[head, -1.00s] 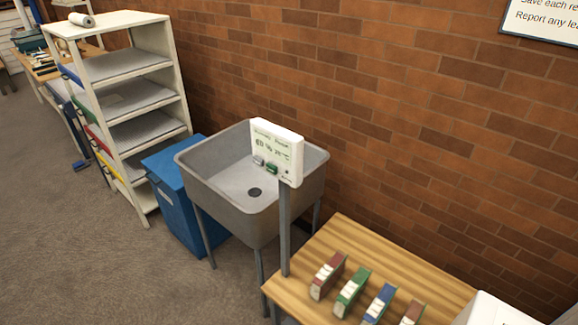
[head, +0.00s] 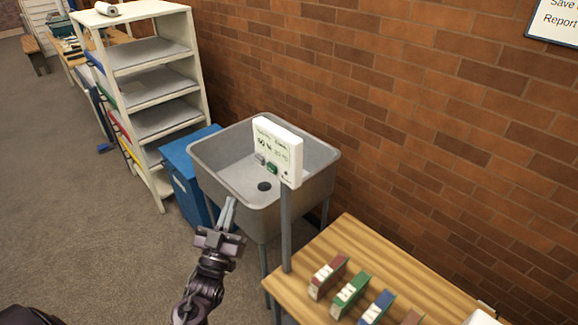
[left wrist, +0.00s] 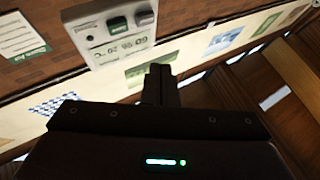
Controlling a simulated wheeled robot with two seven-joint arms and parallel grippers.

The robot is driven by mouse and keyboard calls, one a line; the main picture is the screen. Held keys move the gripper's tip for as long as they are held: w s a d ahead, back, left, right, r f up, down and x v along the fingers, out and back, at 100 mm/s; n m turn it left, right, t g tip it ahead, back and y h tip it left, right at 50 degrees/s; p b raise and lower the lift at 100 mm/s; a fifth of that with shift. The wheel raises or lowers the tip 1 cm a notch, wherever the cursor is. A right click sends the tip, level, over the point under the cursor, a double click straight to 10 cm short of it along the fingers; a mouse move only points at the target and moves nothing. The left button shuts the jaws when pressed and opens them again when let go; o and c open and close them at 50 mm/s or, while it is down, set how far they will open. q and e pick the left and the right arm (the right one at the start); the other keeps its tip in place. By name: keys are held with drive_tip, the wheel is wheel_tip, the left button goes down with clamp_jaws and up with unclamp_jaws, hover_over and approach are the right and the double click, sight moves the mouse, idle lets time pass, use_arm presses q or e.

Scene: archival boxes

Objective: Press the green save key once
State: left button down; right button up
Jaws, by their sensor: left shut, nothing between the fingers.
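The green save key (head: 272,168) is on the front of a white panel (head: 285,146) on a grey post, beside a grey key (head: 260,159). A display with dark characters is above the keys. The left wrist view also shows the green key (left wrist: 118,25) and the panel (left wrist: 100,48), upside down at the upper left. My left gripper (head: 228,203) is shut and empty, in front of the sink, lower and to the left of the panel in the head view. Its shut fingers (left wrist: 158,75) point up in the left wrist view, apart from the key. My right gripper is not seen.
A grey sink (head: 220,170) stands behind the panel, with a blue bin (head: 183,170) to its left. A wooden table (head: 400,262) with several coloured binders is at the lower right. A white shelf unit (head: 165,85) stands farther left; floor left of my arm is clear.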

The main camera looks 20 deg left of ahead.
use_arm(q)
drive_tip(key=r, duration=0.2)
drive_tip(key=r+t, duration=0.1)
drive_tip(key=shift+d+r, duration=0.2)
drive_tip(key=shift+r, duration=0.15)
drive_tip(key=b, duration=0.3)
approach(272, 168)
drive_tip(key=w+a+r, duration=0.3)
drive_tip(key=r, duration=0.1)
drive_tip(key=shift+w+d, duration=0.1)
drive_tip(key=shift+w, duration=0.5)
drive_tip(key=shift+w, duration=0.1)
idle(1.1)
drive_tip(key=shift+w+d, duration=0.15)
drive_tip(key=shift+w, duration=0.15)
